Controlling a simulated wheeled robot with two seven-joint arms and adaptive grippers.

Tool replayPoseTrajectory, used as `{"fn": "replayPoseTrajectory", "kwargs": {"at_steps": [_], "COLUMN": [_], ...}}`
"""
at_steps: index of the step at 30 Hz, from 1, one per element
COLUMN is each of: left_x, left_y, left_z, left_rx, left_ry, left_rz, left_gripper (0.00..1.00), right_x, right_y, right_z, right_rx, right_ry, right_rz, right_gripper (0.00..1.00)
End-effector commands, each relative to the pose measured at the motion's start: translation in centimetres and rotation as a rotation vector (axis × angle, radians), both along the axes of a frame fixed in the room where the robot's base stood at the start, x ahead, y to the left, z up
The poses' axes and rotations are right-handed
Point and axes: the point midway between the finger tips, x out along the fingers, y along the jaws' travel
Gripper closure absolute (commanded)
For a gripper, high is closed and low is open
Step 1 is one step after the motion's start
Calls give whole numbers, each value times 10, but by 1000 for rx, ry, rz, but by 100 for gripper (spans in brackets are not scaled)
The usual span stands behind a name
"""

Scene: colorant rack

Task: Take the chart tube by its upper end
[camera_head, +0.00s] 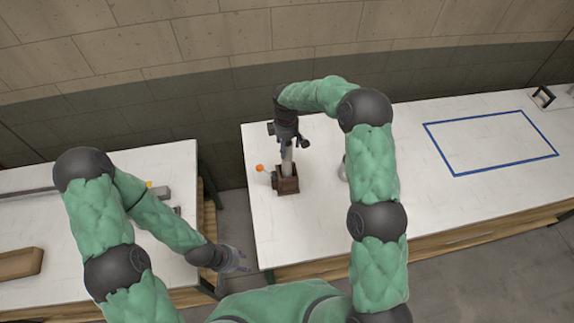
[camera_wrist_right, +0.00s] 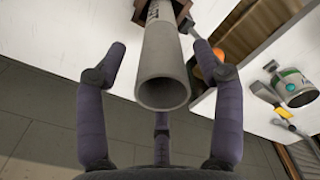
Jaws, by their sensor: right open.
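The chart tube (camera_head: 287,167) is a grey hollow cylinder standing roughly upright in a brown square holder (camera_head: 288,186) near the left end of the right-hand table. In the right wrist view its open upper end (camera_wrist_right: 162,88) faces the camera. My right gripper (camera_head: 289,142) is over the tube's upper end, which it partly hides in the head view. Its fingers are open; in the right wrist view, two flank the tube with visible gaps and a third is below the rim. My left gripper (camera_head: 238,260) hangs low between the two tables, apart from the tube; its finger opening is unclear.
An orange ball-like thing (camera_head: 259,168) is close left of the holder. A blue rectangle outline (camera_head: 490,142) and small black frame (camera_head: 543,97) are farther right. A brown box (camera_head: 20,263) lies on the left table. A can (camera_wrist_right: 293,87) shows in the wrist view.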

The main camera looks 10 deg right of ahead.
Motion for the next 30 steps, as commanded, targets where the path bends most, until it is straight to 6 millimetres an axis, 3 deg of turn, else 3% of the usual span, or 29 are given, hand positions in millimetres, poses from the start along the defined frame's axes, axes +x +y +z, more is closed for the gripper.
{"fn": "replayPoseTrajectory", "kwargs": {"at_steps": [12,21,28,30], "left_x": [0,0,0,0], "left_y": [0,0,0,0], "left_z": [19,18,18,18], "left_rx": [0,0,0,0], "left_ry": [0,0,0,0], "left_rz": [0,0,0,0], "left_gripper": [60,60,60,60], "right_x": [-5,-5,-5,-5], "right_y": [-2,-2,-2,-2], "right_z": [-47,-51,-51,-51], "right_rx": [0,0,0,0], "right_ry": [1,0,0,1], "right_rz": [1,1,0,0], "right_gripper": [32,32,97,100]}}
